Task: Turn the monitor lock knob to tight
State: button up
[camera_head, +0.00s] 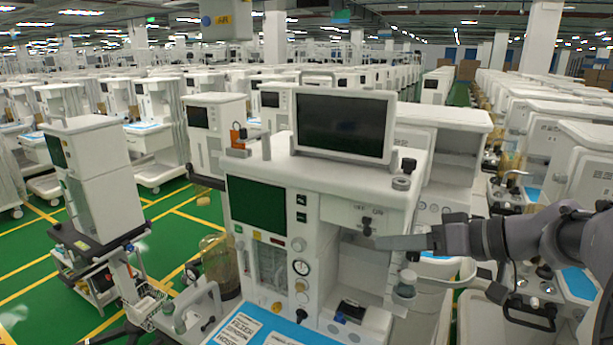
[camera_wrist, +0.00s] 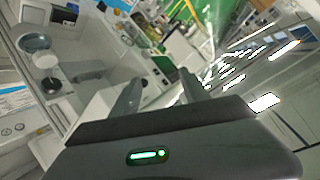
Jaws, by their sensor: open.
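The monitor (camera_head: 342,124) is a dark screen in a pale frame on top of the white anaesthesia cart (camera_head: 345,210). A small black knob (camera_head: 408,166) stands at its right, above a round grey piece (camera_head: 401,183); I take it to be the lock knob, but no tight mark is readable. My gripper (camera_head: 382,242) reaches in from the right, below that knob and apart from it. It is in front of the cart's upper panel, just under the ON/OFF switch (camera_head: 367,222). In the wrist view my gripper (camera_wrist: 160,92) has its two fingers spread with nothing between them.
An orange padlock-shaped piece (camera_head: 236,135) and a grey post (camera_head: 266,146) stand on the cart top left of the monitor. A blue work surface (camera_head: 262,327) with labels is at the front. Other carts crowd the right side; green floor (camera_head: 30,245) is open at left.

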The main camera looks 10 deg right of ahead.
jog(key=w+d+r+n+t+p, duration=0.1)
jog(key=w+d+r+t+p, duration=0.25)
jog(key=d, duration=0.65)
jog(key=n+t, duration=0.2)
jog(key=t, duration=0.1)
send_near(414, 167)
jog(key=p+x, duration=0.3)
jog(key=x, duration=0.6)
jog(key=shift+w+p, duration=0.2)
jog(key=shift+p, duration=0.1)
jog(key=shift+d, duration=0.1)
jog(key=shift+c, duration=0.4)
